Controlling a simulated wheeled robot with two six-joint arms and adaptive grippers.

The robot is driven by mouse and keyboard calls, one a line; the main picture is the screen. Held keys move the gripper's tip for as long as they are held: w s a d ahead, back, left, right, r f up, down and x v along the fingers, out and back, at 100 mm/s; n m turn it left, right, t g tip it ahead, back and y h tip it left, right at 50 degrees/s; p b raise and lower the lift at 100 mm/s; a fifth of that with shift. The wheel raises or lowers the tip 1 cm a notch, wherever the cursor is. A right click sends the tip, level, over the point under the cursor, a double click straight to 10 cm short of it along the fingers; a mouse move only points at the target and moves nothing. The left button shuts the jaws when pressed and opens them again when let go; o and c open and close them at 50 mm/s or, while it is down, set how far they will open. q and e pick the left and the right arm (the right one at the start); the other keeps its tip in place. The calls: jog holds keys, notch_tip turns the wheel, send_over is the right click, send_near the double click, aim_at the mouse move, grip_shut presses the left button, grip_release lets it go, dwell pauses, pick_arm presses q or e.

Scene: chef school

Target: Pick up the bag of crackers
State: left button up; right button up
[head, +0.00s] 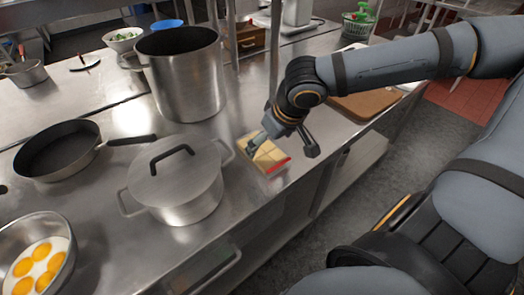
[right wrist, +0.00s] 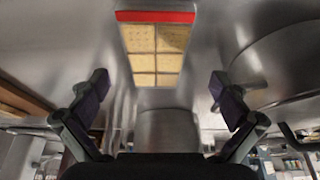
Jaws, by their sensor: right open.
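The bag of crackers (head: 268,155) lies flat on the steel counter, right of the lidded pot, with a red strip along its near edge. In the right wrist view the bag (right wrist: 156,54) shows rows of pale square crackers under the red strip. My right gripper (head: 281,146) is over the bag and hides part of it. In the right wrist view its two fingers (right wrist: 161,98) are wide apart, with nothing between them. The bag is ahead of the fingertips and appears apart from them. My left gripper is not in view.
A lidded steel pot (head: 176,182) stands just left of the bag. A tall pot (head: 183,75) is behind it. A black frying pan (head: 60,150) and a bowl of egg yolks (head: 38,263) are at left. A brown board (head: 365,104) lies right, beyond my arm.

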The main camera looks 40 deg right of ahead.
aim_at(265, 152)
jog(key=x, duration=0.3)
jog(key=b+x, duration=0.1)
jog(key=x, duration=0.1)
jog(key=shift+d, duration=0.4)
jog(key=shift+a+f, duration=0.1)
jog(key=shift+f, duration=0.05)
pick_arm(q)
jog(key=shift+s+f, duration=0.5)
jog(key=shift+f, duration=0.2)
pick_arm(e)
jog(key=shift+c, duration=0.4)
jog(key=c, duration=1.1)
jog(key=shift+o, duration=0.2)
